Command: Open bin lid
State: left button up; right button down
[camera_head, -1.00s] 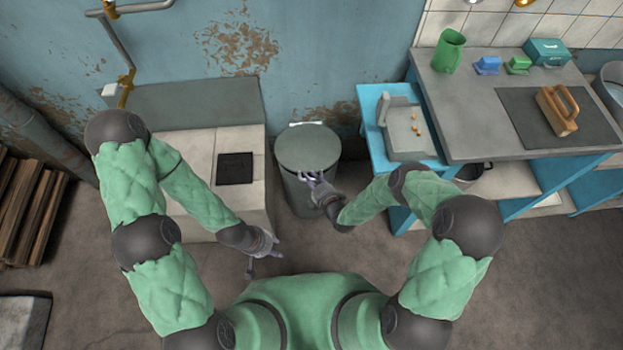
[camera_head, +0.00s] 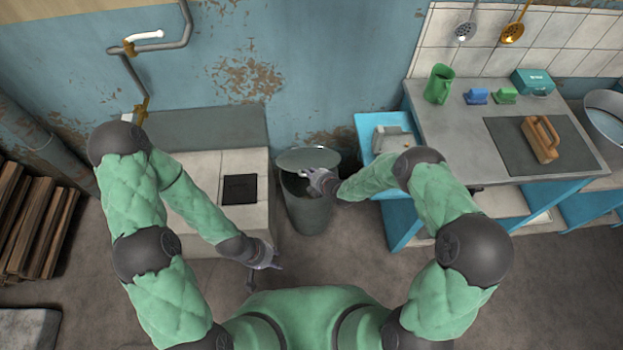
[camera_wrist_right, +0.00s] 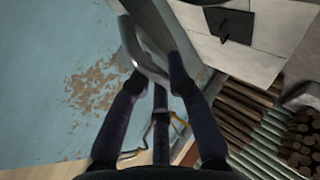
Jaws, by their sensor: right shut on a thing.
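The grey bin (camera_head: 306,212) stands on the floor against the blue wall, between the tiled block and the blue workbench. Its round lid (camera_head: 303,157) is raised and tilted, and the dark inside of the bin shows below it. My right gripper (camera_head: 312,176) is at the lid's near edge. In the right wrist view my right gripper (camera_wrist_right: 154,76) is shut on the lid's pale curved handle (camera_wrist_right: 146,62), with the lid (camera_wrist_right: 166,30) beyond. My left gripper (camera_head: 266,270) hangs empty beside the tiled block, its fingers apart.
The tiled block (camera_head: 205,180) with a dark square plate stands left of the bin. A blue side table (camera_head: 366,135) and the workbench (camera_head: 450,130) stand to its right. Stacked wood (camera_head: 35,220) lies at far left. The floor before the bin is clear.

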jog(key=shift+w+r, duration=0.3)
jog(key=shift+r, duration=0.05)
jog(key=c, duration=1.1)
grip_release()
jog(key=shift+c, duration=0.2)
jog(key=v, duration=1.2)
jog(key=shift+d, duration=0.1)
